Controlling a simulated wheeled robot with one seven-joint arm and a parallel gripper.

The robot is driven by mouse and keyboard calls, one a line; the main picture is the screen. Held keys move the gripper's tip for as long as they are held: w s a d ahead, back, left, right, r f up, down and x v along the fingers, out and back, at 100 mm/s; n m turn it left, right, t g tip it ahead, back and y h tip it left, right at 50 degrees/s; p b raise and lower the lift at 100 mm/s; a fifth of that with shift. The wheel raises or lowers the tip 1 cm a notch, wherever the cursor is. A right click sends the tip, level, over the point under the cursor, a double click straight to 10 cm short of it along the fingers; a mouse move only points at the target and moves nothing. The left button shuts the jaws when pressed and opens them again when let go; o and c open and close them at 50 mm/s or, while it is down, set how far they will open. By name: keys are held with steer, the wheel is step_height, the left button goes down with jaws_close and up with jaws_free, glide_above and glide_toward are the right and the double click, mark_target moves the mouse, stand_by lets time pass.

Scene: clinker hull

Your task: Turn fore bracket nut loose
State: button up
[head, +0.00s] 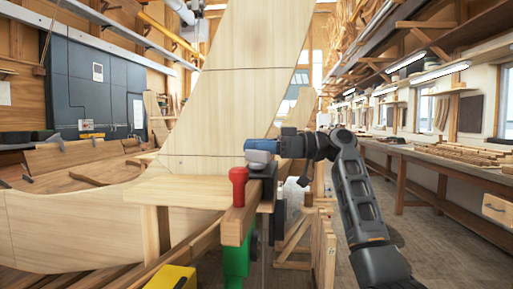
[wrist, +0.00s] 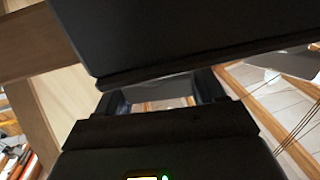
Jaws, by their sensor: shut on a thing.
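My gripper (head: 262,168) is at the top of the wooden post beside the hull's pale upright board, at the end of my arm reaching in from the right. In the wrist view its two dark fingers (wrist: 160,95) stand a little apart with a narrow gap between them. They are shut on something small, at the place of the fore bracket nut. The nut itself is not clearly visible; the dark gripper parts hide it in both views. I cannot tell how far it has turned.
A red-handled tool (head: 237,186) stands just left of my gripper, close to it. A green part (head: 237,258) is below and a yellow box (head: 172,278) is at the bottom. The tall pale board (head: 235,100) rises behind. A long bench (head: 440,165) runs along the right wall.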

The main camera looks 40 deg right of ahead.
steer(key=o, duration=1)
steer(key=shift+c, duration=0.2)
steer(key=v, duration=0.7)
steer(key=shift+s+d, duration=0.25)
